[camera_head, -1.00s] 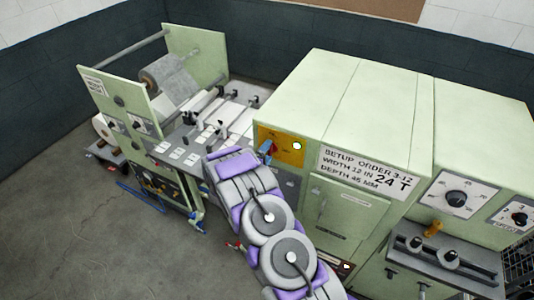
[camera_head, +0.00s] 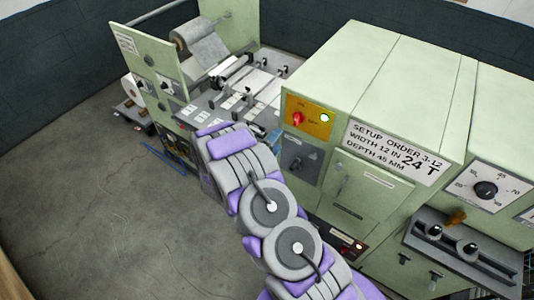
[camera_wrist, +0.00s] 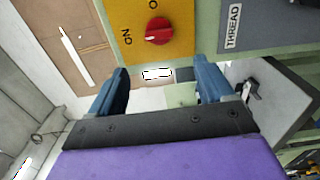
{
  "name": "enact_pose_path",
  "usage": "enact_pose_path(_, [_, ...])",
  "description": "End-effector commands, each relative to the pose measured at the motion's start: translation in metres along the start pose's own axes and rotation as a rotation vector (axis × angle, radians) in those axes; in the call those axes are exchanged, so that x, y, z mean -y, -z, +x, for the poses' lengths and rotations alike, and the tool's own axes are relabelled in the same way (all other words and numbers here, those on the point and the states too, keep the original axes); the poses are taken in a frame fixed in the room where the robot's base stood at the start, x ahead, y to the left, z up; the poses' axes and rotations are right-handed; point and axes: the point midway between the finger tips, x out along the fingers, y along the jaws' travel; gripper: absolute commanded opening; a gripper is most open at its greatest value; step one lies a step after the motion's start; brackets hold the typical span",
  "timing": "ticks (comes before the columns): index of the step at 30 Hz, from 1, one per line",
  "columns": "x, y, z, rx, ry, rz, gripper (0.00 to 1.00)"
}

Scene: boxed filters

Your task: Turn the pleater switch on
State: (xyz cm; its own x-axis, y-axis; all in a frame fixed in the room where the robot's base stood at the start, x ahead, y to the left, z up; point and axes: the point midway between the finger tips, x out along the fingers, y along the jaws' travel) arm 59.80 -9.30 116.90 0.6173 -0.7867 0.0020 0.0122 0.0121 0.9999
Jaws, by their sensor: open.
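In the wrist view the red knob (camera_wrist: 158,30) is at the top centre, next to the letters "ON". I cannot clearly tell which way its pointer faces. My gripper (camera_wrist: 160,80) is open and empty, its two blue fingers apart. The knob lies beyond the fingertips and is not between them.
A grey plate with a dark knob (camera_head: 295,162) lies under the yellow panel. A setup order sign (camera_head: 397,152) is to its right. A feed table with a roll (camera_head: 203,47) stands at the left. Bare floor (camera_head: 75,210) lies at the lower left.

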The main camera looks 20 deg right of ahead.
Motion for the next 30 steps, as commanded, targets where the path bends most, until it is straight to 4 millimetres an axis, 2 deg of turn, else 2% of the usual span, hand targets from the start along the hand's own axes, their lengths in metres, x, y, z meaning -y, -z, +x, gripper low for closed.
enact_pose_path(1, [0.001,0.002,-0.010,-0.003,0.001,0.001,0.81])
enact_pose_path(6, [0.002,0.001,-0.034,-0.003,0.001,-0.001,0.81])
enact_pose_path(12, [0.001,0.000,-0.050,0.000,0.000,-0.002,0.81])
enact_pose_path(30, [0.001,0.001,-0.053,0.000,0.000,-0.001,0.81])
